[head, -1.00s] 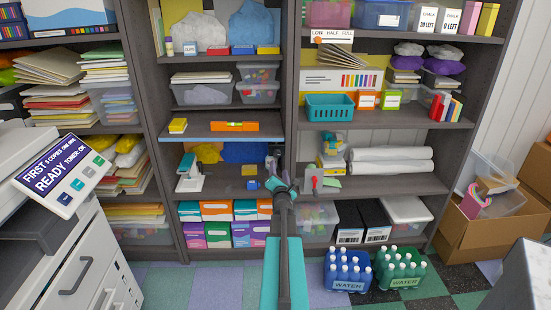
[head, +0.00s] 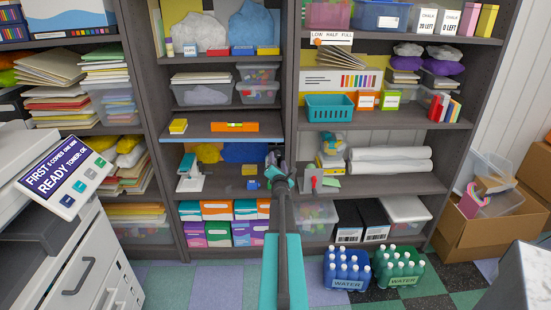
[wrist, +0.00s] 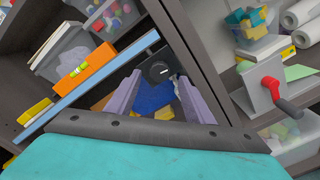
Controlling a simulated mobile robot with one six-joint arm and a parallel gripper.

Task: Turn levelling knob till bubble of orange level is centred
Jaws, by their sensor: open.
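The orange level (head: 234,127) lies on a blue-edged shelf board (head: 205,138) in the middle bay. It also shows in the wrist view (wrist: 88,62), with a yellow-green vial; where the bubble sits is too small to tell. A dark round knob with a pale mark (wrist: 157,71) is at the right end of that board, by the shelf upright. My gripper (wrist: 158,84) is open, its two purple fingers on either side of the knob in the picture. I cannot tell whether they touch it. In the head view my gripper (head: 276,162) hides the knob.
A yellow block (head: 178,126) lies left of the level. A blue mug (head: 252,184) and a stapler-like white device (head: 190,178) stand on the shelf below.

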